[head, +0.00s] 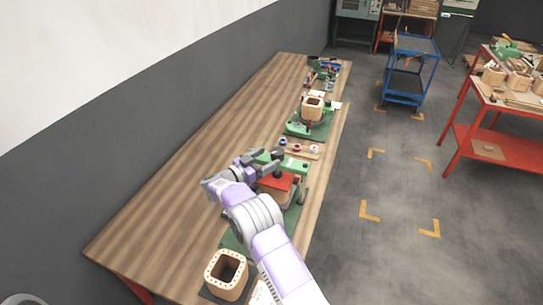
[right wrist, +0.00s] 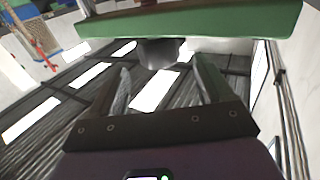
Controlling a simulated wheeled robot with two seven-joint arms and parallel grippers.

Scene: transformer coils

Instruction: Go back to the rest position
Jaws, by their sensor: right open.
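My right arm reaches in from the bottom of the head view, over the workbench. Its gripper (head: 268,158) is beside the green-topped fixture with a red block (head: 279,181), near the fixture's green upper bar (head: 296,165). In the right wrist view the two fingers (right wrist: 163,82) stand apart with nothing held between them. A green bar (right wrist: 200,20) crosses the top of that view, with a dark round part (right wrist: 160,52) below it, beyond the fingers. Whether the fingers touch it I cannot tell. My left gripper is not in view.
The wooden workbench (head: 185,170) runs along the wall. A wooden coil block (head: 226,275) stands at its near end; another (head: 313,105) sits on a green fixture farther back. Small spools (head: 297,147) lie between. A blue cart (head: 411,65) and red table (head: 505,108) stand right, with open floor between.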

